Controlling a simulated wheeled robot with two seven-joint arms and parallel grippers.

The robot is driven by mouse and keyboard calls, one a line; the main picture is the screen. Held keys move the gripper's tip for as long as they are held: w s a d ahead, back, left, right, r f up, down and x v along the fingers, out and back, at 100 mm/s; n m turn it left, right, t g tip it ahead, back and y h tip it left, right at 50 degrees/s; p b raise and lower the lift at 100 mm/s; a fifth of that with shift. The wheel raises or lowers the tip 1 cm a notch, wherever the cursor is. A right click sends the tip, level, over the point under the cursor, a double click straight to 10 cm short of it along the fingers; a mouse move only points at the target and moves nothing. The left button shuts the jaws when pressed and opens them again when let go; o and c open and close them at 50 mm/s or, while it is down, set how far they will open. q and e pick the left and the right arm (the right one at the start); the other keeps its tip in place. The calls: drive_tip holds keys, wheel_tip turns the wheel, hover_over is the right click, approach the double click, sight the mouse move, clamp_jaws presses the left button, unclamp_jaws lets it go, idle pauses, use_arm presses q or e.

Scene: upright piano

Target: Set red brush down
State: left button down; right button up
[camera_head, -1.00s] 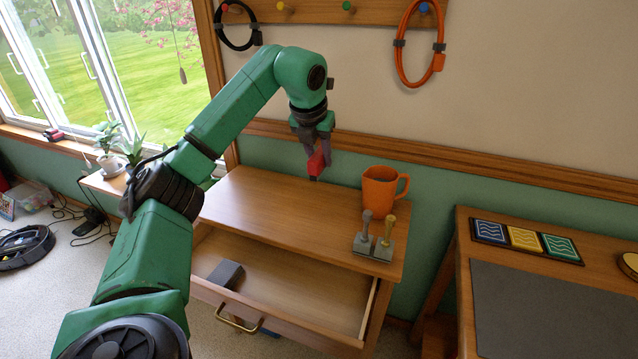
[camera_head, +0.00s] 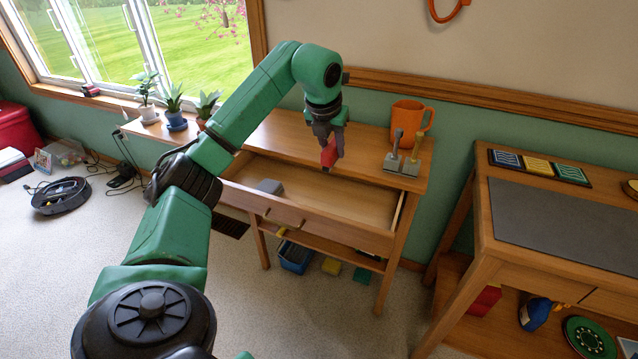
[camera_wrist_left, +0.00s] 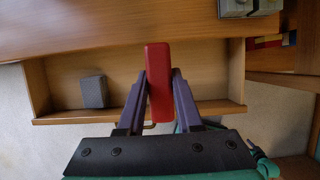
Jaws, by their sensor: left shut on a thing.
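The red brush (camera_head: 329,152) is held in my left gripper (camera_head: 328,142), which is shut on it. In the head view the brush hangs at the front of the small wooden table, by its open drawer. In the left wrist view the red brush (camera_wrist_left: 158,82) sits upright in the picture between the two fingers (camera_wrist_left: 158,98), with the drawer behind it. The brush looks held above the drawer and tabletop, and I see no contact with either. My right gripper is not in view.
The open drawer (camera_head: 330,186) holds a grey block (camera_head: 269,186) at its left. An orange mug (camera_head: 408,122) and a grey stand with two handles (camera_head: 402,165) occupy the table's right end. The tabletop's left part (camera_head: 275,135) is clear. A second desk (camera_head: 540,190) stands right.

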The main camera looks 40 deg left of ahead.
sight(324, 169)
use_arm(q)
wheel_tip(324, 169, down, 14)
drive_tip(key=b, duration=0.3)
drive_tip(key=shift+s+f, duration=0.1)
drive_tip(key=shift+f, duration=0.15)
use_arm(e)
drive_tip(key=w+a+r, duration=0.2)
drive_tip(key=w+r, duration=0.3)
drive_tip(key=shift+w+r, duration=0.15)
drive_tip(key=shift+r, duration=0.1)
use_arm(q)
drive_tip(key=shift+f, duration=0.1)
drive_tip(key=c, duration=0.6)
unclamp_jaws()
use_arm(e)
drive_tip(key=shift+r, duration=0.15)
use_arm(q)
drive_tip(key=shift+r, duration=0.25)
drive_tip(key=p+v, duration=0.2)
drive_tip(key=v, duration=1)
drive_tip(key=shift+d, duration=0.1)
drive_tip(key=shift+f, duration=0.1)
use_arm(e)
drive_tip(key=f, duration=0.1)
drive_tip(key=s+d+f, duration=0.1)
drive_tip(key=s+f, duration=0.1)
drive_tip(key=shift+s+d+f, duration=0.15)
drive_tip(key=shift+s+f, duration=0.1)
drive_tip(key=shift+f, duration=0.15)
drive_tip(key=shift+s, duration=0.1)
